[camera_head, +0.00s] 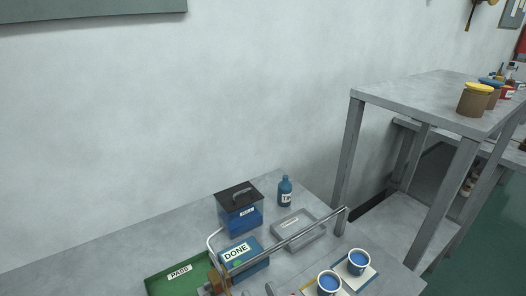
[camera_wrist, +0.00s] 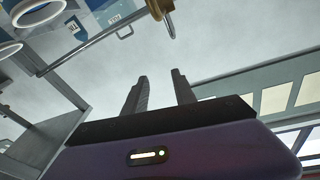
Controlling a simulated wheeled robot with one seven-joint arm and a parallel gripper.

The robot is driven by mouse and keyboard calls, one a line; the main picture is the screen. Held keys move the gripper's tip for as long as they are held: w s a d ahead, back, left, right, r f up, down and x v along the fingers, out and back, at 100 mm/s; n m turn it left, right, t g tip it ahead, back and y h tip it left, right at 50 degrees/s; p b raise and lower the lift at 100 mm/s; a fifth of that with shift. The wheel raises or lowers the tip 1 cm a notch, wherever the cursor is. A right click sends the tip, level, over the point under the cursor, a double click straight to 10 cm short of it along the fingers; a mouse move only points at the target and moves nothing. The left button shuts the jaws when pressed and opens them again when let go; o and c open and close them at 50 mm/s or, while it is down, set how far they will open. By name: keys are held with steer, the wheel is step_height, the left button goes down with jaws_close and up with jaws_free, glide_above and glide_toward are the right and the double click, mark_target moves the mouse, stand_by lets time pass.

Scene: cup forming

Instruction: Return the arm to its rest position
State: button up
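My gripper (camera_wrist: 159,75) shows in the wrist view, with two dark fingers standing apart and only the pale grey wall seen between them. It is open and empty, and touches nothing I can see. The dark gripper body (camera_wrist: 165,145) fills the lower part of that view. I cannot make out my gripper in the head view. The wrist view is strongly tilted, with the table things in its upper left.
The table (camera_head: 115,258) bears a green PASS tray (camera_head: 154,288), blue DONE box (camera_head: 255,263), lidded blue box (camera_head: 240,215), blue bottle (camera_head: 285,191), grey tray (camera_head: 312,238), metal rail (camera_head: 315,229) and two cups (camera_head: 358,262) (camera_head: 328,284). A taller table (camera_head: 425,97) stands right.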

steer(key=s+d+f+m+g+h, duration=0.1)
steer(key=s+d+f+h, duration=0.2)
steer(key=s+d, duration=0.7)
steer(key=s+d+f+m+g+h, duration=0.1)
steer(key=s+d+f+h, duration=0.2)
steer(key=s+d, duration=0.7)
steer(key=s+h, duration=0.2)
steer(key=s, duration=0.4)
steer(key=shift+m+g+h, duration=0.3)
steer(key=shift+m, duration=0.1)
